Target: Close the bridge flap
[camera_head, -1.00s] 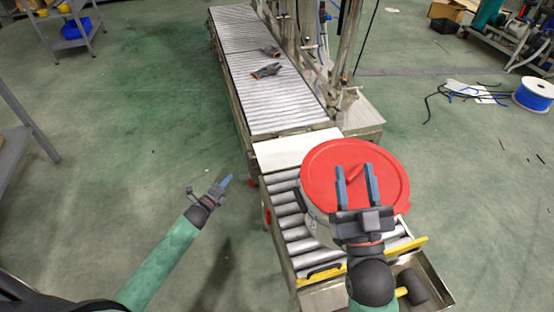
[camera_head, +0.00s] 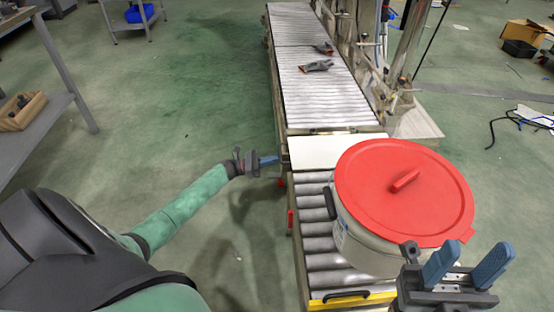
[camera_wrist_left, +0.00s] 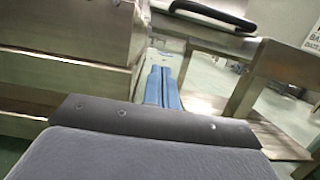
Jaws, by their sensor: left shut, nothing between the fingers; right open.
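The bridge flap appears to be the cream plate (camera_head: 326,151) between the two roller sections in the head view. It looks about flat there, but I cannot tell its exact tilt. My left gripper (camera_head: 278,160) is shut and empty, its blue fingertips close to the left edge of that plate; contact cannot be told. In the left wrist view its fingers (camera_wrist_left: 163,88) are together, pointing at metal conveyor framework. My right gripper (camera_head: 468,262) is open and empty at lower right, in front of the red-lidded pot (camera_head: 380,240).
The pot stands on the near rollers (camera_head: 318,245), its red lid (camera_head: 380,180) overlapping the plate's right part in view. A yellow bar (camera_head: 350,299) crosses the near end. Gloves (camera_head: 316,66) lie on the far conveyor (camera_head: 330,95).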

